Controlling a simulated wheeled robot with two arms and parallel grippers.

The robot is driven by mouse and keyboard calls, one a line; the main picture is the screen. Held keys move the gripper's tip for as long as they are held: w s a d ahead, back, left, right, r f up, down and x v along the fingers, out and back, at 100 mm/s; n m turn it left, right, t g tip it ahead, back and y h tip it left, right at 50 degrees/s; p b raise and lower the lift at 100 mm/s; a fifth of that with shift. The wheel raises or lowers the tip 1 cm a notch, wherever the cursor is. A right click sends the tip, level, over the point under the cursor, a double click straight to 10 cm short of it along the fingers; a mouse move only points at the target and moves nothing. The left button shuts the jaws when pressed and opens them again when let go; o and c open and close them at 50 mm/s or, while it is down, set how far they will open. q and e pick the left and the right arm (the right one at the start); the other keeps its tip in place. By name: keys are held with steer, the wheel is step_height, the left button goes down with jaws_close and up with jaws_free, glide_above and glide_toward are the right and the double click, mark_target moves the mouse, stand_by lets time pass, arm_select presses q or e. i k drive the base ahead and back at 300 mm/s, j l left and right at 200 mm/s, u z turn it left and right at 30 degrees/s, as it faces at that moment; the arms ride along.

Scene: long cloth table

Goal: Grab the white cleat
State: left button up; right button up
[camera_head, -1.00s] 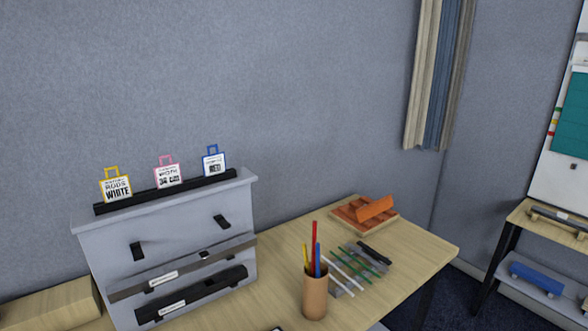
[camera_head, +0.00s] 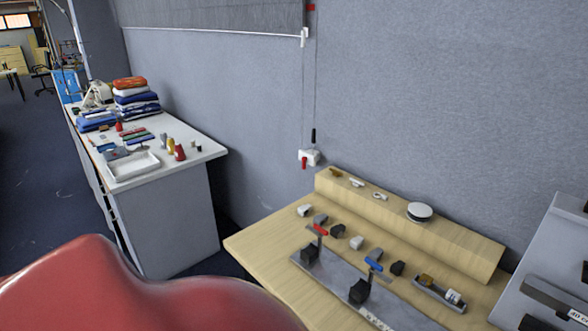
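Several small pale and brown pieces lie on a raised wooden ledge at the back of the wooden table. One is a small white piece (camera_head: 357,182) shaped somewhat like a cleat. A second whitish piece (camera_head: 379,196) lies to its right, and a brown piece (camera_head: 336,172) to its left. A white fitting (camera_head: 309,157) with a red part is on the wall below a hanging cord. Small white blocks also sit on the table. Neither gripper is in view.
The wooden table (camera_head: 262,243) carries a grey metal strip (camera_head: 335,278) with red- and blue-handled clamps, and small dark blocks. A round white-topped item (camera_head: 420,211) stands on the ledge (camera_head: 460,241). A white table (camera_head: 203,148) with folded cloths (camera_head: 136,98) stands at left. A grey cabinet (camera_head: 562,262) is at right.

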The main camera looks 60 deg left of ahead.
mark_target(356, 183)
steer(key=u, duration=1.5)
steer(key=i+j+z, duration=0.1)
steer(key=i+j, duration=0.1)
steer(key=j, duration=0.25)
steer(key=z, duration=0.05)
